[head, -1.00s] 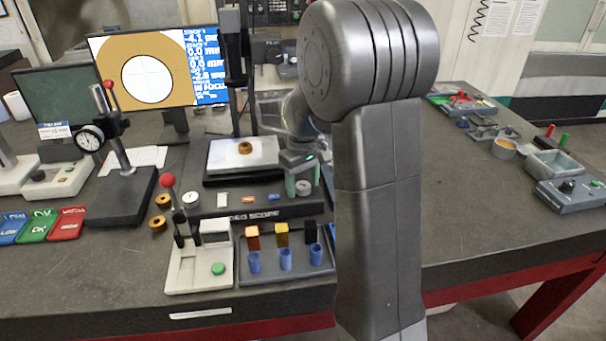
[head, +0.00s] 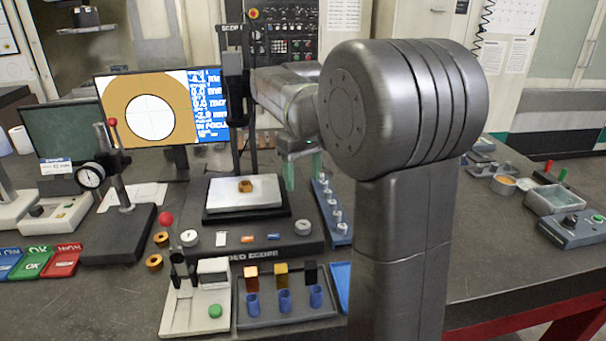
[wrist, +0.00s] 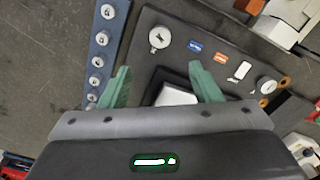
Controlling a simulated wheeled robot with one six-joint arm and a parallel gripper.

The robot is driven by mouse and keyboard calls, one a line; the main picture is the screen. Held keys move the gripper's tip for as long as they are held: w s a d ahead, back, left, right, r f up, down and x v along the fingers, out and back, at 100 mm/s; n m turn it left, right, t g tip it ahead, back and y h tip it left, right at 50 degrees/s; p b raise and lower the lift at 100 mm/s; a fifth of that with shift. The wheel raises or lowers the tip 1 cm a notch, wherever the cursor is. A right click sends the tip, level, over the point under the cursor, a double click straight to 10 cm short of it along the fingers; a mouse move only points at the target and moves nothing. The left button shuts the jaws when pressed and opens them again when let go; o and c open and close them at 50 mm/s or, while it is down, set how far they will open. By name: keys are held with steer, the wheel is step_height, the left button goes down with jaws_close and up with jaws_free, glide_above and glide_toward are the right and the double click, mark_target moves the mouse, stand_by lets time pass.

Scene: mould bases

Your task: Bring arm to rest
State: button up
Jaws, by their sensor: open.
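My gripper (wrist: 160,85) is open and empty in the wrist view, its two green fingers spread above the dark video scope base. In the head view my gripper (head: 289,170) hangs with fingers down, to the right of the scope's stage and above the bench. My arm's large grey links fill the right middle of the head view and hide part of the bench.
A brown ring (head: 246,186) sits on the scope's pale stage (head: 222,196). A blue rail with several pegs (head: 333,212) lies right of the scope. A blue-cup holder (head: 285,318), a monitor (head: 101,92) and a dial gauge stand (head: 122,232) are also on the bench.

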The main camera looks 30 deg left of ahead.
mark_target(303, 224)
steer(key=shift+f, duration=0.1)
stand_by(0.3)
step_height(303, 224, down, 14)
steer(key=shift+r+p, duration=0.1)
steer(key=shift+p, duration=0.2)
steer(key=shift+r, duration=0.1)
stand_by(0.4)
